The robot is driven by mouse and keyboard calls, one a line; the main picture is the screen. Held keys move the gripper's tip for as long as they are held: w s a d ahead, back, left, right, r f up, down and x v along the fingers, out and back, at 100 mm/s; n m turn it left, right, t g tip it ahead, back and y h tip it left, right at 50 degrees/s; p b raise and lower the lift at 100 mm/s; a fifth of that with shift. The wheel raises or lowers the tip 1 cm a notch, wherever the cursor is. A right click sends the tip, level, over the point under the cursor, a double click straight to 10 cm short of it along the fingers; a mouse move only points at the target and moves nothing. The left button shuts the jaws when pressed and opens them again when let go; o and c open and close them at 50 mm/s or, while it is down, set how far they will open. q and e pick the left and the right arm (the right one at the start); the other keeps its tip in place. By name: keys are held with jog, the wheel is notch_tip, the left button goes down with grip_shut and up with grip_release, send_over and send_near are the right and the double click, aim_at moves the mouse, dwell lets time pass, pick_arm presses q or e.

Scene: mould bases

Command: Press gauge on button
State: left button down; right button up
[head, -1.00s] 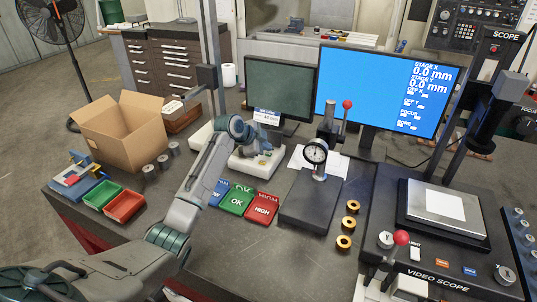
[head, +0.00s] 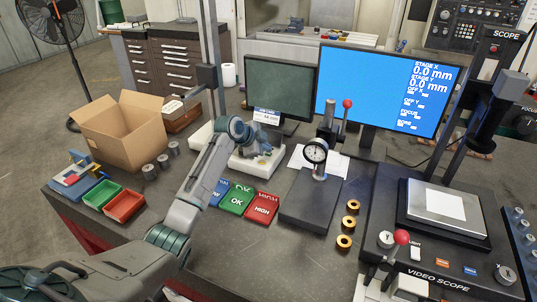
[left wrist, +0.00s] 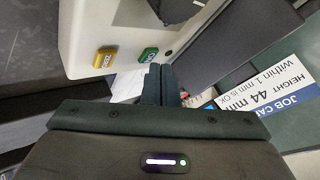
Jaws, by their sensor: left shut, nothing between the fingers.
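My left gripper (head: 262,150) is over the white-based device (head: 262,168) in front of the dark monitor. In the left wrist view its fingers (left wrist: 160,84) are shut with nothing between them. In the head view my arm hides the buttons. A round dial gauge (head: 316,151) stands on a dark block. My right gripper is not in view.
A job card (head: 266,116) hangs at the dark monitor (head: 281,88). Blue, green (head: 237,201) and red (head: 262,208) plates lie in front of the device. Brass rings (head: 348,222) lie right of the gauge block (head: 310,203). A cardboard box (head: 118,140) stands left.

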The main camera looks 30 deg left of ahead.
pick_arm(q)
jog(key=shift+f, duration=0.3)
dwell(0.4)
jog(key=shift+r+p, duration=0.4)
jog(key=shift+r, duration=0.2)
notch_tip(320, 180, up, 6)
jog(key=p, duration=0.4)
jog(key=shift+p, duration=0.3)
